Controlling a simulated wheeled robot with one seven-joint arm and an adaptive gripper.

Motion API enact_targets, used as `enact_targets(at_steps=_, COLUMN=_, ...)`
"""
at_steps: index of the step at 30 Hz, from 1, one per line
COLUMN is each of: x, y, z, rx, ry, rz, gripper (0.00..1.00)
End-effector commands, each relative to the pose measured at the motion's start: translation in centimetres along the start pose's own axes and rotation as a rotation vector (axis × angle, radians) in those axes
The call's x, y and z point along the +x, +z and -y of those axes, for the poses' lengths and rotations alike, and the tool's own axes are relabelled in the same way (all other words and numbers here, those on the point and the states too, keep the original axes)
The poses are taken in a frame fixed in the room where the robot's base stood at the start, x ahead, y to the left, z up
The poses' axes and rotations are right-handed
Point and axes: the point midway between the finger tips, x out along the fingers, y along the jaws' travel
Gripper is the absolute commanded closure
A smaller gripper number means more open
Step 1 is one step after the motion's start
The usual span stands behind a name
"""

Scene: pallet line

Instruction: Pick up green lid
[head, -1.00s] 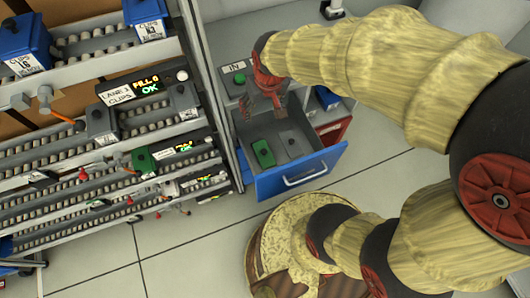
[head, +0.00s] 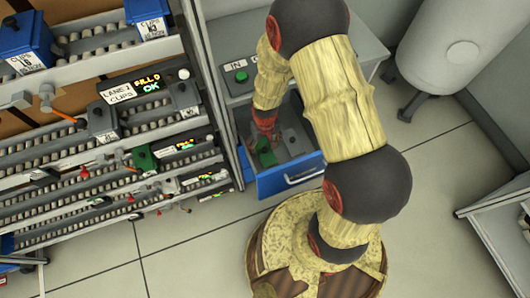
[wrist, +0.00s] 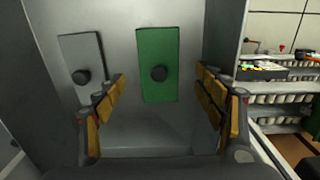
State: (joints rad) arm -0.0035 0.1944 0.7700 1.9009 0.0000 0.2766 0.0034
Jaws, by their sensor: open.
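The green lid (wrist: 158,62) is a flat rectangle with a dark round knob, lying in the open blue-fronted drawer (head: 290,178). In the head view the green lid (head: 266,158) is partly hidden by my gripper (head: 262,145), which is down inside the drawer. In the wrist view my gripper (wrist: 162,105) is open, with its fingers apart on either side of the lower part of the lid. The knob lies between and beyond the fingertips. I cannot tell whether the fingers touch the lid. Nothing is held.
A grey lid (wrist: 82,70) with a dark knob lies left of the green one, close to the left finger. The drawer walls stand close around. Roller racks (head: 100,160) with blue bins (head: 25,42) are at left. A white tank (head: 455,45) stands at the back right.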

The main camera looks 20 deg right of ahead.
Motion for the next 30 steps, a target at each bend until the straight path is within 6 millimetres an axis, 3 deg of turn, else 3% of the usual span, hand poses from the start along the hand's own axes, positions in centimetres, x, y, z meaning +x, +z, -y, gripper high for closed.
enact_targets(at_steps=10, x=4.6, y=-0.5, z=-0.2, rx=0.0, ry=0.0, rz=0.001, gripper=0.3)
enact_targets(at_steps=18, x=4.7, y=-0.5, z=-0.2, rx=0.0, ry=0.0, rz=-0.001, gripper=0.31)
enact_targets(at_steps=30, x=4.7, y=-0.5, z=-0.2, rx=0.0, ry=0.0, rz=0.0, gripper=0.53)
